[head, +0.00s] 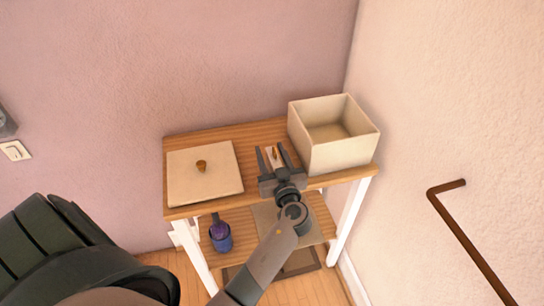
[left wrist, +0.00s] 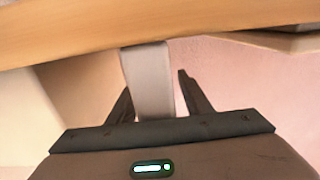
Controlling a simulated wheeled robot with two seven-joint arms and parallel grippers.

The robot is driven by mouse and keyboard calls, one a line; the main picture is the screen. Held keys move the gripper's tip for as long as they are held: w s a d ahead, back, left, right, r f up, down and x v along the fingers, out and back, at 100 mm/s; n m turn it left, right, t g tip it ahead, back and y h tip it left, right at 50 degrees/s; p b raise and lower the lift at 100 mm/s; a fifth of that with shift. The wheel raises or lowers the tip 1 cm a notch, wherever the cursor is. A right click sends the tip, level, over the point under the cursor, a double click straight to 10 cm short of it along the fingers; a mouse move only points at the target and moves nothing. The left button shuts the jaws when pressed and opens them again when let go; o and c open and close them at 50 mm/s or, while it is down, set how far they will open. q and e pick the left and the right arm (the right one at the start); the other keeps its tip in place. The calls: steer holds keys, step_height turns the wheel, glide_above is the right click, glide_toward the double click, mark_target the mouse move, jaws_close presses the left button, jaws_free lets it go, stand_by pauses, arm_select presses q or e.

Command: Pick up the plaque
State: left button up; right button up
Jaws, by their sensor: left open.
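A small pale upright piece with a gold-brown part, which I take for the plaque (head: 268,153), stands on the wooden table between the fingers of my left gripper (head: 275,156). It also shows in the left wrist view as a pale grey strip (left wrist: 150,80) running from the wood edge down between the two dark fingertips (left wrist: 155,95). The left gripper is open, with one finger on each side of the strip. A gap shows on the right side; contact on the left side is hard to tell. The fingers and palm hide much of the piece. My right gripper is not in view.
A flat cream lid with a brown knob (head: 201,184) lies on the left of the tabletop (head: 250,134). An open cream box (head: 337,151) stands close on the right. A blue-purple jar (head: 221,235) is on the lower shelf. A brown rail (head: 460,232) runs along the right wall.

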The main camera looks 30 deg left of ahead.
arm_select(q)
steer(key=shift+s+r, duration=0.1)
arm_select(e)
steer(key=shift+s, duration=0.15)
arm_select(q)
jaws_close()
steer(key=shift+r, duration=0.1)
stand_by(0.3)
